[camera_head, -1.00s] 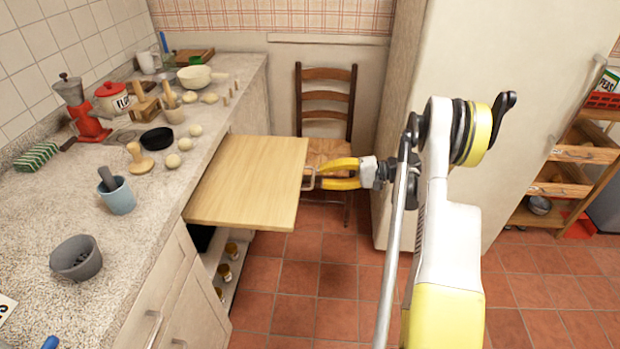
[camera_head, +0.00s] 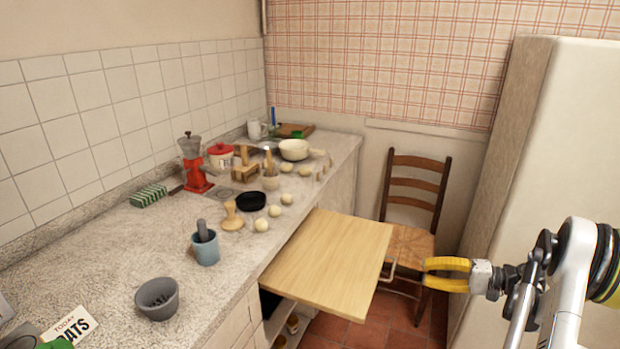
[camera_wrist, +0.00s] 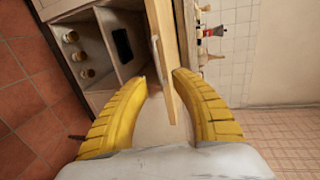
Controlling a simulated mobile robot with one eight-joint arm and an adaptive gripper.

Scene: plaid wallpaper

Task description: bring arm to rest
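My gripper (camera_head: 425,273) has yellow fingers and is open and empty. It is in front of the pulled-out wooden board (camera_head: 325,265), to the right of its metal handle (camera_head: 391,271), with a small gap in the head view. In the wrist view, my gripper (camera_wrist: 160,80) has its two fingers spread. The board's edge (camera_wrist: 165,25) and the handle (camera_wrist: 157,60) lie ahead, lined up with the space between the fingertips. My arm reaches in from the right of the head view.
A wooden chair (camera_head: 410,245) stands behind the board, and a fridge (camera_head: 540,150) is at the right. The counter (camera_head: 110,250) at the left carries a blue mortar (camera_head: 206,248), a grey bowl (camera_head: 157,298), a red grinder (camera_head: 195,175) and several dough balls. An open cupboard is below the board.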

